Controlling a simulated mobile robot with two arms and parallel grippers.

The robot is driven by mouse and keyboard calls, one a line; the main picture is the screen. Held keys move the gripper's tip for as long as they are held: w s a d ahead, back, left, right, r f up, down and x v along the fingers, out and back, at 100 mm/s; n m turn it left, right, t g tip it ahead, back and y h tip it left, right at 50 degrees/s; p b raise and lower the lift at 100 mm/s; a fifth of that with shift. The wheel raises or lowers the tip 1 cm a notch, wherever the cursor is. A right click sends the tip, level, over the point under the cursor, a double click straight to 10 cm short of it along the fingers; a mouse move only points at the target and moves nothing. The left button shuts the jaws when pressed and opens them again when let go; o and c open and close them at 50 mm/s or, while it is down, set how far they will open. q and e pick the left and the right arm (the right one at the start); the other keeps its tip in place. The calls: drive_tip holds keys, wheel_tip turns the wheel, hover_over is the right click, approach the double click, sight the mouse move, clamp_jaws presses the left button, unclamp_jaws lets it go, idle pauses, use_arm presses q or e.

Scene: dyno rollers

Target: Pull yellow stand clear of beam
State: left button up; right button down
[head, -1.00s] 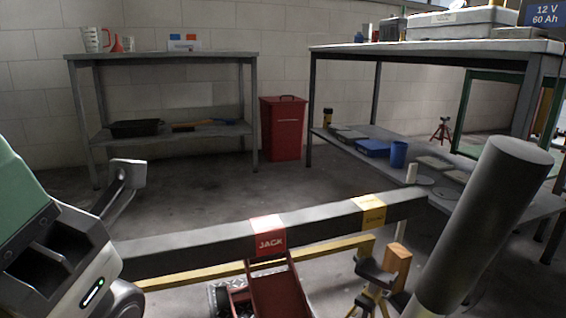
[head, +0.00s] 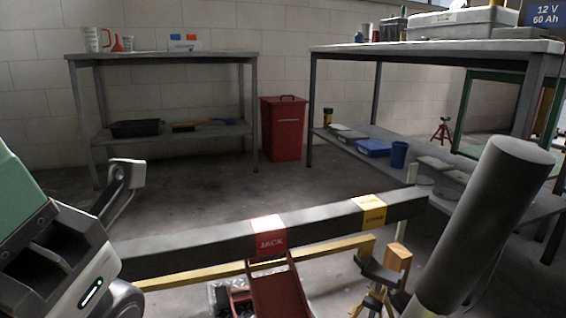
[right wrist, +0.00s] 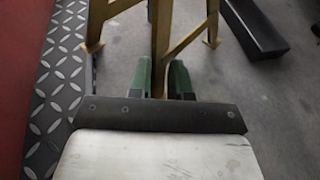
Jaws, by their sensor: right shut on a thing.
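The yellow stand (head: 373,299) is at the lower right of the head view, with a dark head and a wooden block (head: 399,257) beside it. It appears just in front of the dark beam (head: 185,243), near its right end; I cannot tell whether they touch. In the right wrist view the stand's yellow legs (right wrist: 180,45) rise above my right gripper (right wrist: 160,80), whose green fingers are shut on its central leg. My left gripper (head: 126,174) shows partly at the left, empty, its jaw opening unclear.
A red jack (head: 277,290) stands under the beam's red label. A long yellow bar (head: 200,275) runs below the beam. Benches stand at the back left (head: 160,54) and right (head: 430,46), with a red bin (head: 284,130) between them. Floor beyond the beam is clear.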

drive_tip(key=shift+s+d+f, duration=0.1)
drive_tip(key=shift+s+d, duration=0.45)
drive_tip(key=shift+s, duration=0.25)
drive_tip(key=shift+s+d+r, duration=0.1)
drive_tip(key=shift+s+d, duration=0.4)
drive_tip(key=shift+s, duration=0.25)
drive_tip(key=shift+s+d+f, duration=0.1)
drive_tip(key=shift+s+d, duration=0.45)
drive_tip(key=shift+s, duration=0.25)
drive_tip(key=shift+s+d+b, duration=0.2)
drive_tip(key=shift+s+d, duration=0.25)
drive_tip(key=shift+s, duration=0.35)
drive_tip(key=shift+s+d+b, duration=0.15)
drive_tip(key=shift+s+d, duration=0.3)
drive_tip(key=shift+s, duration=0.3)
drive_tip(key=shift+s+d+b, duration=0.2)
drive_tip(key=shift+s+d, duration=0.25)
drive_tip(key=shift+s, duration=0.35)
drive_tip(key=shift+w, duration=0.1)
drive_tip(key=shift+s+d+b, duration=0.35)
drive_tip(key=shift+s+d, duration=0.45)
drive_tip(key=shift+s, duration=0.05)
drive_tip(key=shift+s+d, duration=1.95)
drive_tip(key=shift+s, duration=0.1)
drive_tip(key=c, duration=1.8)
unclamp_jaws()
drive_tip(key=o, duration=0.4)
